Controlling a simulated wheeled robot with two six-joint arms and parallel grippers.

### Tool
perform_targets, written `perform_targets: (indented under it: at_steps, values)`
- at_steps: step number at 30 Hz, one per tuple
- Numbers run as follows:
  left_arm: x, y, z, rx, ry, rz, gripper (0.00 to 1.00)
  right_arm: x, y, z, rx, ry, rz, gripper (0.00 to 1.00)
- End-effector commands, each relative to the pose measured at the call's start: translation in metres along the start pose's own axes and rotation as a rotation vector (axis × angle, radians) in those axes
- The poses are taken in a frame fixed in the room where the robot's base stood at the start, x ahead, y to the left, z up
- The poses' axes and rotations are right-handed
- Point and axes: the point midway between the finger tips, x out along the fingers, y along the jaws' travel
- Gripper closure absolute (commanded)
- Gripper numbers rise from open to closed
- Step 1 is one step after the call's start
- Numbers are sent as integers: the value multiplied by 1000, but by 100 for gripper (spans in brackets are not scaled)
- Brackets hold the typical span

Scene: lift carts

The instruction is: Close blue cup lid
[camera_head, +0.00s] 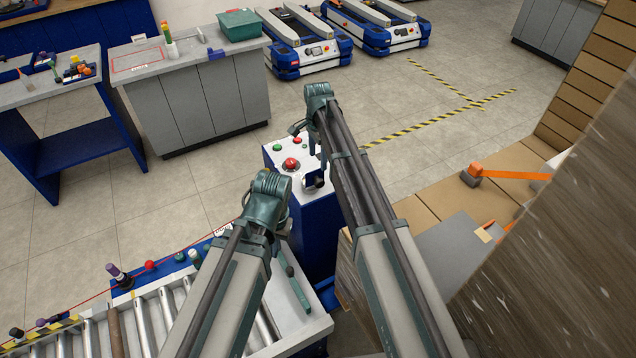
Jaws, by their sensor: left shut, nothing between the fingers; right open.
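A small dark blue piece (309,180) stands on the pale top of a blue and white control box (316,222); it may be the blue cup or its lid, but I cannot tell whether a lid is open. My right arm passes close beside it and may hide part of it. My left gripper (284,230) is shut and empty, at the near left side of the box top. My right gripper (311,143) is open, over the far side of the box top. Its fingers are small and partly hidden by the arm.
A red button (291,164) and a green button (281,145) sit on the box top. A roller conveyor (140,318) with several small items along its edge lies at lower left. Cardboard boxes (438,202) stand at right. Open floor (190,195) lies to the left.

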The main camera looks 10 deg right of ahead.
Motion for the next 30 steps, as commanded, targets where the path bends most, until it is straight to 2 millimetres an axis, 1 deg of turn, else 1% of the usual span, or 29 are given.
perform_targets:
  at_steps: [1,15,18,23,30]
  values:
    - [15,2,-1,2,0,0,100,15,0,0,0,0,0,20]
    - [82,8,-5,2,0,-1,100,82,0,0,-1,0,0,20]
    - [93,9,-6,2,0,-1,100,94,0,0,-1,0,0,20]
    - [102,10,-6,1,0,-1,100,102,0,0,-1,0,0,20]
    - [101,10,-6,1,0,-1,100,102,0,0,-1,0,0,20]
